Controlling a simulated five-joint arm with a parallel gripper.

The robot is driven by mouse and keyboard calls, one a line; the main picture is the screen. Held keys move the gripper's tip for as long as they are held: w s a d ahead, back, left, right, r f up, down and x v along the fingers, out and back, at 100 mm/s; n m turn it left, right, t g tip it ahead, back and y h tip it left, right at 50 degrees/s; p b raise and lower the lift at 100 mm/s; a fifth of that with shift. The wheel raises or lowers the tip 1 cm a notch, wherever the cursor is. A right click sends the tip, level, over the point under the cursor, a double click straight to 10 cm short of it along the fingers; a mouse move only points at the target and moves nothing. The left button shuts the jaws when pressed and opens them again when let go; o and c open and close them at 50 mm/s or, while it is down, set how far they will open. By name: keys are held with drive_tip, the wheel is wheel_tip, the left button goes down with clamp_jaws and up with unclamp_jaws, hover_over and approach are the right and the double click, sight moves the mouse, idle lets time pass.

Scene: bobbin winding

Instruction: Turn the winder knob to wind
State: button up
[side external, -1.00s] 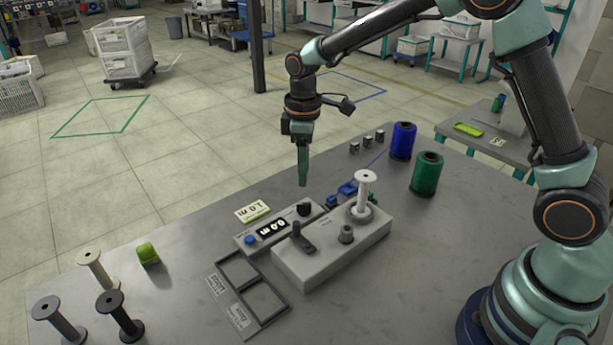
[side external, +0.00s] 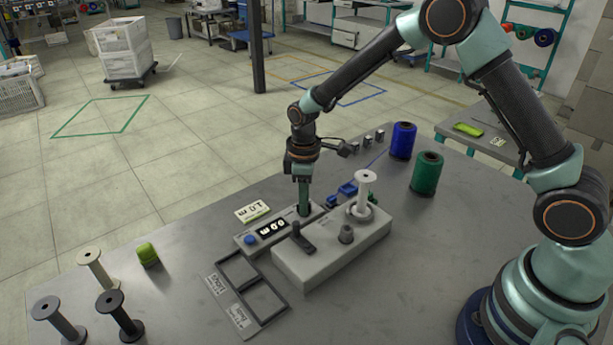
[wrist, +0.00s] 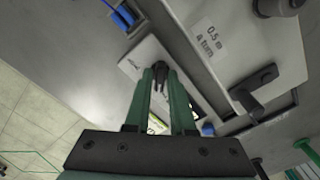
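My gripper (side external: 304,208) points down at that black knob. In the wrist view its green fingers stand on either side of the knob. I cannot tell whether they grip it. The winder's label "0.5 m a turn" (wrist: 208,40) also shows there.
A blue spool (side external: 402,141) and a green spool (side external: 427,172) stand behind the winder. Empty bobbins (side external: 96,267) and a lime spool (side external: 148,254) stand at the left. A two-part tray (side external: 285,306) lies before the winder. A card (side external: 252,211) lies behind the counter.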

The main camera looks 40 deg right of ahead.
clamp_jaws()
drive_tip(key=shift+m, duration=0.3)
drive_tip(key=m, duration=0.3)
drive_tip(key=shift+m, duration=0.3)
drive_tip(key=m, duration=0.4)
drive_tip(key=shift+m, duration=0.3)
drive_tip(key=m, duration=0.4)
drive_tip(key=shift+m, duration=2.5)
